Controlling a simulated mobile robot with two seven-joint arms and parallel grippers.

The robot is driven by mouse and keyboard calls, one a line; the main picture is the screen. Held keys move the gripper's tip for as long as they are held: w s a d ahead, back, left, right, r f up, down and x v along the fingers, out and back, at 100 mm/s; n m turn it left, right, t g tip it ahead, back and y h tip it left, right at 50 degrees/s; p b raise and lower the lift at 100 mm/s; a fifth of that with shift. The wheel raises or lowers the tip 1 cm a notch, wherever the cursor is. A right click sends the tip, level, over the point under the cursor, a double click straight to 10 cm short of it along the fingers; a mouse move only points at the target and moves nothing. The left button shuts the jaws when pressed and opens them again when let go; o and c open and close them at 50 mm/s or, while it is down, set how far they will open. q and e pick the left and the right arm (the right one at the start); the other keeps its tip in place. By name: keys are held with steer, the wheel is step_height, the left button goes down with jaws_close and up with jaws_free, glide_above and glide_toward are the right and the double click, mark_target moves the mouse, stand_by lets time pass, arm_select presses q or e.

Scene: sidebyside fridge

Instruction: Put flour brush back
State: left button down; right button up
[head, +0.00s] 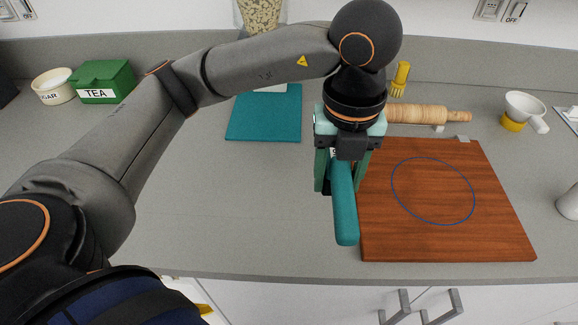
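My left gripper (341,172) points down over the left edge of a wooden board, with its green fingers on both sides of a teal-handled tool. It appears shut on this tool, whose teal handle (344,210) sticks out toward the front edge of the counter. The tool's head is hidden behind the gripper, so I cannot tell if it is the flour brush. A small yellow brush-like tool (400,78) stands upright at the back, behind a rolling pin. My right gripper is not in view.
The wooden board (500,235) with a blue ring lies at right. Behind it are the rolling pin (420,114) and a white cup (524,107) on a yellow base. A teal mat (262,118), green tea box (103,82) and sugar pot (54,86) stand left. The left-front counter is clear.

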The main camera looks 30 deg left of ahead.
arm_select(q)
steer(key=w+a+f, duration=0.1)
steer(key=a+f, duration=0.1)
steer(key=a, duration=0.2)
steer(key=w+a+f, duration=0.2)
steer(key=a+f, duration=0.1)
steer(key=w+a+f, duration=0.2)
steer(key=a+f, duration=0.1)
steer(key=a, duration=0.1)
steer(key=shift+w+a+f+b, duration=0.25)
steer(key=shift+a+b, duration=0.1)
steer(key=shift+w+a+f, duration=0.15)
steer(key=shift+a+f, duration=0.15)
steer(key=shift+f, duration=0.15)
steer(key=f, duration=0.3)
steer(key=shift+w+a+p, duration=0.1)
steer(key=shift+a+p, duration=0.15)
steer(key=shift+p, duration=0.15)
steer(key=shift+f, duration=0.15)
steer(key=shift+f, duration=0.1)
steer(key=shift+f, duration=0.15)
steer(key=shift+c, duration=1.4)
jaws_free()
